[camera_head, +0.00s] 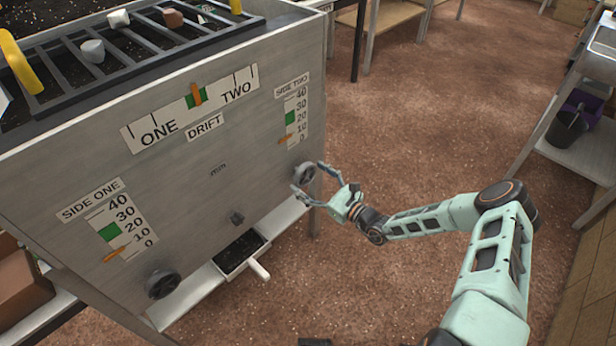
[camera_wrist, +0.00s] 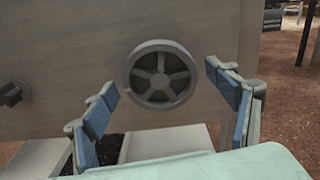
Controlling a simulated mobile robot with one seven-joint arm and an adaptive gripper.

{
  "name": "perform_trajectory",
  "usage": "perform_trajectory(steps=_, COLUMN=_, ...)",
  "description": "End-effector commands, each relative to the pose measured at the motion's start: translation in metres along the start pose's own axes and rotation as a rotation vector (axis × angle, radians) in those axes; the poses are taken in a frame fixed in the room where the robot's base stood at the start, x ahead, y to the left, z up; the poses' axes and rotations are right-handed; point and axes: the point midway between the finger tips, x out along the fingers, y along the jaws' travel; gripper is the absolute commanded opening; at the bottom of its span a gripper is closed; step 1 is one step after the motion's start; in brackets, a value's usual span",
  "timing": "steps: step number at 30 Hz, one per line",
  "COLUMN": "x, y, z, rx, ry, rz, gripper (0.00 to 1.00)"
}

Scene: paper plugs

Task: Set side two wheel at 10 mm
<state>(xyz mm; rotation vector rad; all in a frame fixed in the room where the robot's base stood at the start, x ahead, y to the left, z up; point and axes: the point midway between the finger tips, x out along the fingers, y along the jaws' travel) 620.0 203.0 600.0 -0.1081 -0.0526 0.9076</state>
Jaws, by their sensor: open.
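The side two wheel (camera_head: 304,172) is a grey spoked handwheel low on the right of the metal panel. It also shows in the wrist view (camera_wrist: 160,75), centred ahead of my fingers. The side two scale (camera_head: 294,118) runs from 0 to 40 with a green band near 20. Its orange pointer (camera_head: 286,139) sits low, between the 0 and 10 marks, closer to 10. My gripper (camera_head: 310,180) is open, its fingers on either side of the wheel in the head view. In the wrist view (camera_wrist: 165,100) the fingers are apart from the rim.
The side one scale (camera_head: 120,222) and its dark wheel (camera_head: 163,284) are at the left.

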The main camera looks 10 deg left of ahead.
Motion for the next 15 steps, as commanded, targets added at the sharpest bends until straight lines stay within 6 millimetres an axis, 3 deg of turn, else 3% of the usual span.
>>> perform_trajectory(steps=8, x=-0.004, y=0.000, z=0.000, rx=0.000, ry=0.001, rz=0.000, gripper=0.80)
perform_trajectory(steps=15, x=-0.020, y=-0.001, z=0.001, rx=0.001, ry=0.000, rz=-0.002, gripper=0.80)
